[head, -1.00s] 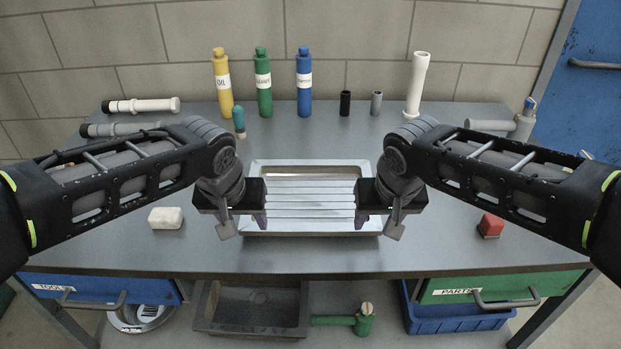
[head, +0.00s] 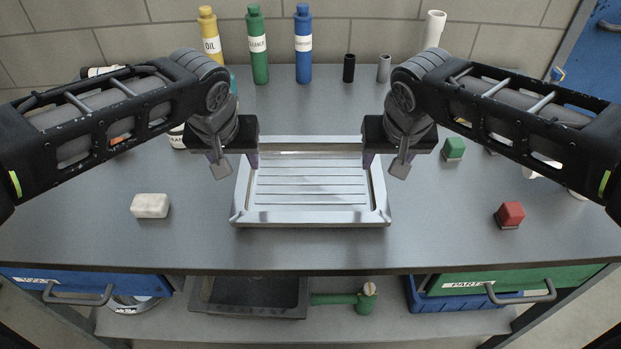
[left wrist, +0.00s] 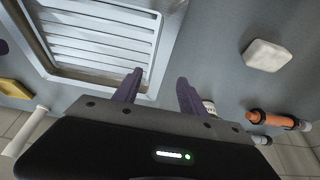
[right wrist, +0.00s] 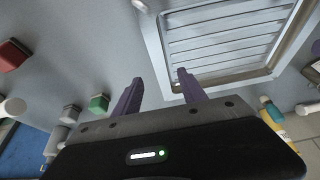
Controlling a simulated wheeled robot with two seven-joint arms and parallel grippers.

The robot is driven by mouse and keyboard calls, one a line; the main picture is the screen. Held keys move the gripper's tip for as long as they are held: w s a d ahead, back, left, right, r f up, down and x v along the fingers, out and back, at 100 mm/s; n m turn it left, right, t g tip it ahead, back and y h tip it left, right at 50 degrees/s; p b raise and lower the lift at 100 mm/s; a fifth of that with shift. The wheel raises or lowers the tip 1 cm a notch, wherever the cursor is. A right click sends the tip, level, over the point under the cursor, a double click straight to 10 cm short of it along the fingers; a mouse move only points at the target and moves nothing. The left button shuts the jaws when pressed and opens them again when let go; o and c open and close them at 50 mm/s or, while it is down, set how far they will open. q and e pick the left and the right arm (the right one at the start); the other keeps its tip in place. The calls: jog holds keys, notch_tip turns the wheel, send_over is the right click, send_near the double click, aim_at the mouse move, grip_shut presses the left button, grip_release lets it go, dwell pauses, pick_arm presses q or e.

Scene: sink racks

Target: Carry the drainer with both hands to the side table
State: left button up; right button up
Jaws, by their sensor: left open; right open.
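The drainer (head: 310,216) is a shallow silver tray with slats and a raised rim, lying flat on the grey table. It also shows in the left wrist view (left wrist: 148,50) and the right wrist view (right wrist: 215,75). My left gripper (head: 252,160) is open above the drainer's left side, near its far corner. My right gripper (head: 370,160) is open above the right side, near the other far corner. The purple fingers of both grippers show apart in the left wrist view (left wrist: 160,85) and the right wrist view (right wrist: 158,85), with nothing between them. No side table is identifiable.
A white block (head: 150,206) lies left of the drainer; a red block (head: 510,215) and a green block (head: 453,149) lie right. Yellow (head: 209,38), green (head: 257,45) and blue bottles (head: 303,45) stand behind. The table's front edge (head: 310,268) is clear.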

aim_at(244, 174)
pick_arm(q)
jog(key=x, duration=0.6)
jog(key=shift+w+f, duration=0.1)
jog(key=shift+f, duration=0.2)
pick_arm(e)
jog(key=x, duration=0.6)
jog(key=shift+w+f, duration=0.1)
jog(key=shift+f, duration=0.2)
pick_arm(q)
grip_shut()
pick_arm(e)
grip_shut()
pick_arm(q)
jog(key=shift+r, duration=0.1)
pick_arm(e)
jog(key=shift+r, duration=0.1)
